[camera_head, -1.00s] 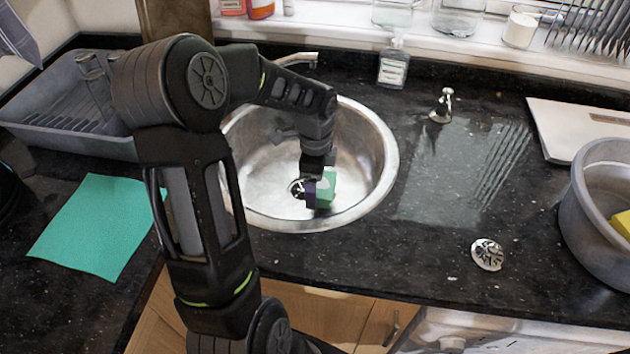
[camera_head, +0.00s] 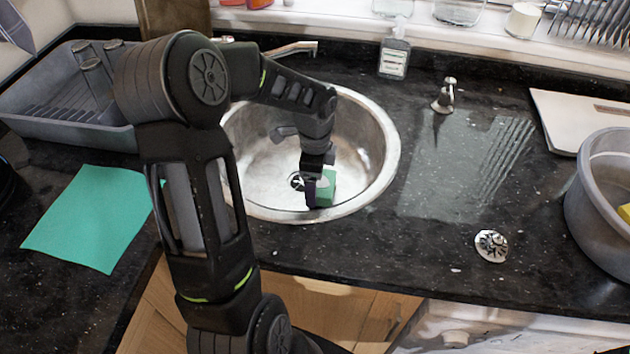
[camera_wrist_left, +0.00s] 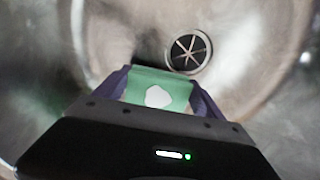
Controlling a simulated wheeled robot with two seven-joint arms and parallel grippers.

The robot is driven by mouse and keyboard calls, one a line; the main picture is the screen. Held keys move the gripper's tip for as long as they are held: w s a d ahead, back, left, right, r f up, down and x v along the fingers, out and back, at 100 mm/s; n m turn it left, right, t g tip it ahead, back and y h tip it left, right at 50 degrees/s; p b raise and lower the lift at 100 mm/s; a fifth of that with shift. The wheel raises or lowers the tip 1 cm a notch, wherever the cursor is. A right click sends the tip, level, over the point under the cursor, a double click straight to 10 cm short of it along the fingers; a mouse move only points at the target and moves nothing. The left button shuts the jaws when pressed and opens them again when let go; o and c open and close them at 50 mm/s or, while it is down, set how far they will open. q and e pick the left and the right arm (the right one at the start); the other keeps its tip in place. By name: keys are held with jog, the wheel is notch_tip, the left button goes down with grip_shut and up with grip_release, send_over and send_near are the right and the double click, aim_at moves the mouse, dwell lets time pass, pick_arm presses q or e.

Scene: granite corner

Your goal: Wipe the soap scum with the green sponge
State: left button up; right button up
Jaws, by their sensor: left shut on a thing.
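The green sponge (camera_head: 327,188) is in the round steel sink (camera_head: 372,205), low in the bowl toward its near side. My left gripper (camera_head: 316,184) is shut on the sponge, with dark fingers on either side. In the left wrist view the sponge (camera_wrist_left: 160,84) sits between the fingers, next to the drain (camera_wrist_left: 188,50). A small whitish patch (camera_wrist_left: 158,96) shows against the sponge; I cannot tell whether it is scum or a mark. I cannot clearly make out soap scum on the steel. Whether the sponge touches the bowl is unclear. My right gripper is not in view.
A faucet (camera_head: 293,48) and soap bottle (camera_head: 394,55) stand behind the sink. A tap (camera_head: 445,96) and metal strainer (camera_head: 491,245) are to its right, with a grey tub (camera_head: 598,195) farther right. A dish rack (camera_head: 60,120) and teal cloth (camera_head: 90,218) lie left.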

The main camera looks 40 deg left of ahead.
aim_at(332, 184)
pick_arm(q)
jog(key=shift+f+b, duration=0.7)
jog(key=shift+f, duration=0.3)
jog(key=shift+d, duration=0.1)
jog(key=shift+w+d+r, duration=0.1)
jog(key=shift+w+d, duration=0.35)
jog(key=shift+d, duration=0.35)
jog(key=shift+w+d+r, duration=0.1)
jog(key=shift+w+d, duration=0.35)
jog(key=shift+d, duration=0.3)
jog(key=shift+w+d+f, duration=0.1)
jog(key=shift+d, duration=0.05)
jog(key=shift+w+d+f+b, duration=0.1)
jog(key=shift+w+d, duration=0.15)
jog(key=shift+d, duration=0.25)
jog(key=shift+w+d+r+b, duration=0.15)
jog(key=shift+w+d, duration=0.15)
jog(key=shift+d, duration=0.25)
jog(key=shift+w+d+f+b, duration=0.15)
jog(key=shift+w+d, duration=0.1)
jog(key=shift+d, duration=0.25)
jog(key=shift+w+a+p, duration=0.35)
jog(key=shift+w+a, duration=0.15)
jog(key=shift+w, duration=0.35)
